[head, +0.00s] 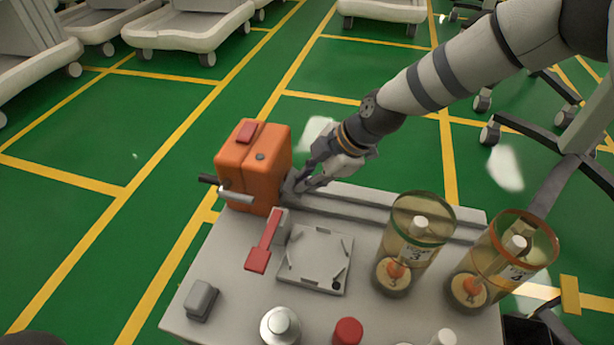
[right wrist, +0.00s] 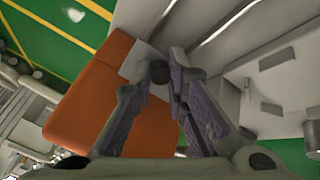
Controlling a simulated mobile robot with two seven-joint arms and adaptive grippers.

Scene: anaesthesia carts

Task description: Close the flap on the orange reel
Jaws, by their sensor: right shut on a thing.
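The orange reel (head: 255,165) is a boxy orange housing at the back left corner of the light grey cart top. It has a red patch on top and a grey crank on its left side. In the right wrist view the reel (right wrist: 95,100) fills the left middle. My right gripper (head: 300,186) is at the reel's right side, low down, by a small grey part. In the right wrist view its fingers (right wrist: 163,78) close around a small dark knob (right wrist: 158,88) beside a light grey plate (right wrist: 139,60), which may be the flap. The fingers partly hide it. My left gripper is out of view.
A red lever (head: 263,245) and a square grey plate (head: 316,260) lie in front of the reel. Two amber canisters (head: 413,245) (head: 503,262) stand to the right. A grey block (head: 201,300) and a red cap (head: 348,331) are near the front.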

